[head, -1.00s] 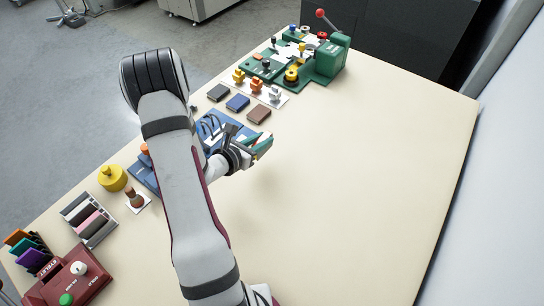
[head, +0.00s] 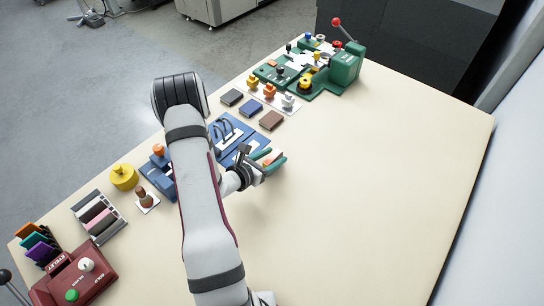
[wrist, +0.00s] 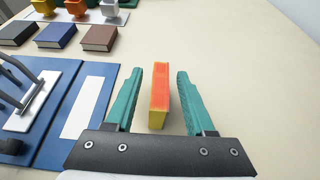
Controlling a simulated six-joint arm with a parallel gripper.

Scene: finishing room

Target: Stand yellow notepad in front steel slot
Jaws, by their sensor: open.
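A block with an orange top and yellow sides (wrist: 160,95), which looks like the yellow notepad, sits on the cream table between my fingers in the wrist view. My gripper (head: 271,158) is open around it. The teal fingers (wrist: 158,100) show a gap on both sides of the block. In the head view only a bit of orange shows between the fingers. A grey rack (head: 120,225) at the left, which may hold the steel slots, carries black, white and pink pieces in a row. I cannot tell which slot is free.
A blue board with a white strip (wrist: 90,108) and black levers lies left of my gripper. Black, blue and brown books (head: 271,120) lie beyond it. A yellow round piece (head: 123,178) and a dark red machine (head: 75,285) stand left. The table's right side is clear.

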